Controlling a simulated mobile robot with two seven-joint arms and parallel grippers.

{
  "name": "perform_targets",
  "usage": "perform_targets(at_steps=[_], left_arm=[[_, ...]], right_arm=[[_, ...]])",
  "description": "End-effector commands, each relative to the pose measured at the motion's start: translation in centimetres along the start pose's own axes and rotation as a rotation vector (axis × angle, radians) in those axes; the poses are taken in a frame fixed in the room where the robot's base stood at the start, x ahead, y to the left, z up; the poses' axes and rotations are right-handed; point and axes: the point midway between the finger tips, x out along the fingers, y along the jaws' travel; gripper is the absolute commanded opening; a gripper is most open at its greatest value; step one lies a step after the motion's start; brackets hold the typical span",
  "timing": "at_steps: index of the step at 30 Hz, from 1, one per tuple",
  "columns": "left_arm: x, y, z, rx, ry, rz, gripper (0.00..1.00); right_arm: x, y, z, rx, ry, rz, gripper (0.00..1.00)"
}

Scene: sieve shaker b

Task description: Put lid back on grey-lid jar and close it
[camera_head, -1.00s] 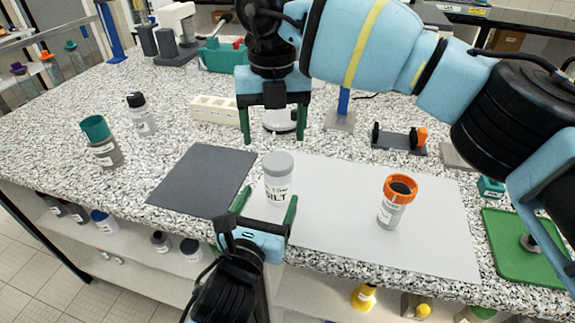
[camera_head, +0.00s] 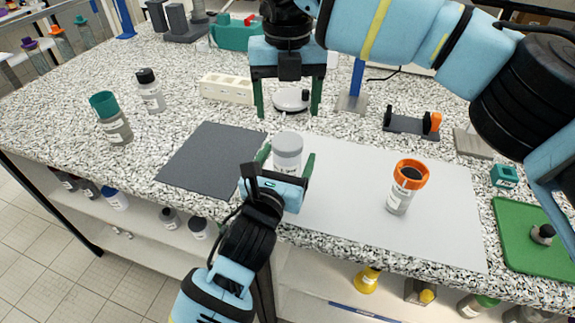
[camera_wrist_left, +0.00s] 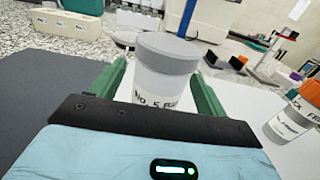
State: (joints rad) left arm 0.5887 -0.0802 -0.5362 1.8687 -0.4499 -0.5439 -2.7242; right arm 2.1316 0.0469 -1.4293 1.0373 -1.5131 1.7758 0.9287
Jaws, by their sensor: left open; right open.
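The grey-lid jar (camera_head: 288,166) stands upright at the left edge of the white mat. Its grey lid (camera_head: 288,141) sits on top; whether it is screwed tight I cannot tell. My left gripper (camera_head: 287,158) is open, low, with a green finger on either side of the jar. In the left wrist view the jar (camera_wrist_left: 160,88) and its lid (camera_wrist_left: 168,46) show between the fingers, with gaps visible beside the jar. My right gripper (camera_head: 289,113) is open and empty, pointing down above and behind the jar.
An orange-rimmed jar (camera_head: 399,199) stands on the white mat (camera_head: 440,230) to the right. A dark mat (camera_head: 205,165) lies bare at left. Teal-lid (camera_head: 118,128) and black-lid (camera_head: 152,98) jars stand further left. A white rack (camera_head: 226,88) and round white device (camera_head: 290,103) are behind.

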Motion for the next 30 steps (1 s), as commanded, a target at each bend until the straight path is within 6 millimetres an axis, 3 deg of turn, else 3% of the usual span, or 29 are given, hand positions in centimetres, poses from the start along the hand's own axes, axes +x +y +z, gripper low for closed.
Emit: perform_targets(at_steps=[6, 18, 30], left_arm=[[2.1, 0.0, 0.0, 0.0, 0.0, 0.001, 0.75], [2.5, 0.0, 0.0, 0.001, 0.0, 0.0, 0.74], [2.5, 0.0, 0.0, 0.001, 0.0, 0.0, 0.21]], right_arm=[[0.0, 0.0, 0.0, 0.0, 0.0, 0.0, 0.73], [0.0, 0.0, 0.0, 0.0, 0.0, 0.0, 0.73], [0.0, 0.0, 0.0, 0.0, 0.0, 0.0, 0.73]])
